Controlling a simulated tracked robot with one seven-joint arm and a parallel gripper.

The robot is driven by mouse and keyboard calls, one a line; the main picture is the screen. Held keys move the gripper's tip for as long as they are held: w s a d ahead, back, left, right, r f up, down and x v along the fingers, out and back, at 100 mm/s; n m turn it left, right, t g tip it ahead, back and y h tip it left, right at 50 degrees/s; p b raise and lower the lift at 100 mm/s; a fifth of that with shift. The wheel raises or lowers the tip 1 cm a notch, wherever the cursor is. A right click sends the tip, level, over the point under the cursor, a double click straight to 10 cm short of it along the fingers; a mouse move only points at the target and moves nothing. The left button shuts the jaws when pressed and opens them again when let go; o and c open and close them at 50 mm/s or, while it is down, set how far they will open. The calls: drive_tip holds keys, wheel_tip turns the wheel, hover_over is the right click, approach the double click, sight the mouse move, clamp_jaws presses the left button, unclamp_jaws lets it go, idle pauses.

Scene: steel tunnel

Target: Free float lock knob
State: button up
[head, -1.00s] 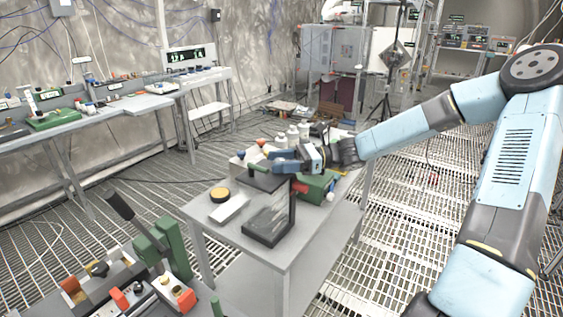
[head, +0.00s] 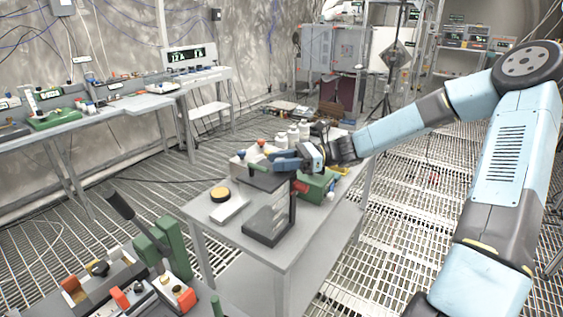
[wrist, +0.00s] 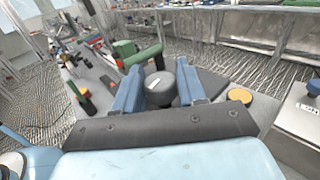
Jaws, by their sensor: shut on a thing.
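My gripper (head: 276,161) is over the near worktable, at the top of a dark stand (head: 268,232) with a flat base, a post and a raised plate. In the wrist view, a dark round knob with a white mark on its top (wrist: 160,90) sits between the two blue fingers of my gripper (wrist: 159,73). The fingers are shut on its sides. The knob is hidden behind the fingers in the head view.
A yellow-topped round piece (head: 220,194) and a light block (head: 230,209) are left of the stand. White bottles (head: 293,135) and a green box (head: 316,186) crowd the table's back.

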drive_tip(key=n+g+h, duration=0.1)
drive_tip(key=n+g, duration=0.1)
drive_tip(key=g, duration=0.1)
drive_tip(key=n+g+h, duration=0.2)
drive_tip(key=n+g, duration=0.1)
drive_tip(key=g, duration=0.1)
drive_tip(key=shift+a, duration=0.1)
drive_tip(key=n+g+h, duration=0.5)
drive_tip(key=h, duration=0.1)
drive_tip(key=shift+n+g+h, duration=0.3)
drive_tip(key=shift+g+h, duration=0.1)
drive_tip(key=o, duration=0.9)
drive_tip(key=shift+w, duration=0.15)
drive_tip(key=shift+v, duration=6.8)
